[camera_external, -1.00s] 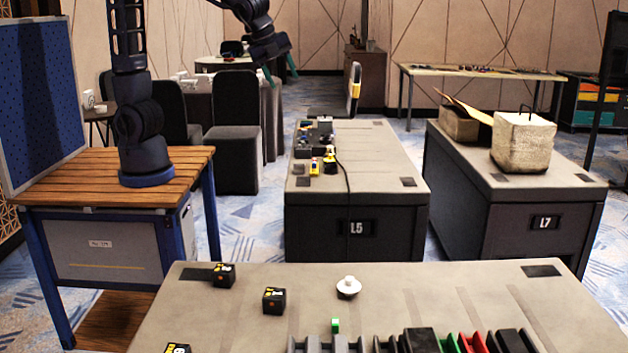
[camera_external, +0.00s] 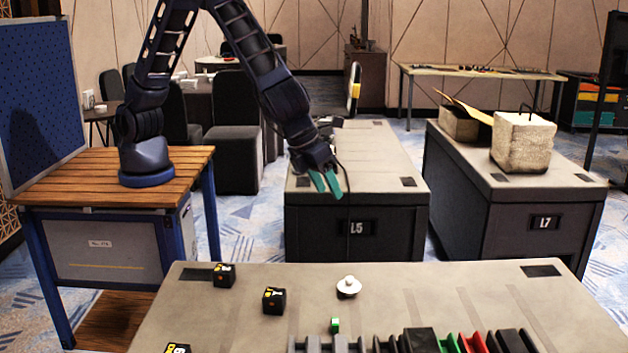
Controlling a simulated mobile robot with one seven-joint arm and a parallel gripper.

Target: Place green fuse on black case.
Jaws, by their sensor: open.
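A small green block (camera_external: 335,325), which looks like the green fuse, stands at the front of the near table, just behind a row of grey and black parts. I cannot tell which black thing is the black case. My gripper (camera_external: 328,194) has teal fingers, is open and empty, and hangs in the air beyond the near table, well above and behind the green block.
A white round knob (camera_external: 348,287) stands on the near table (camera_external: 420,285). The row along its front holds grey, black, green and red modules (camera_external: 470,343). The table's back right is clear. A cabinet marked L5 (camera_external: 375,165) stands behind my gripper.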

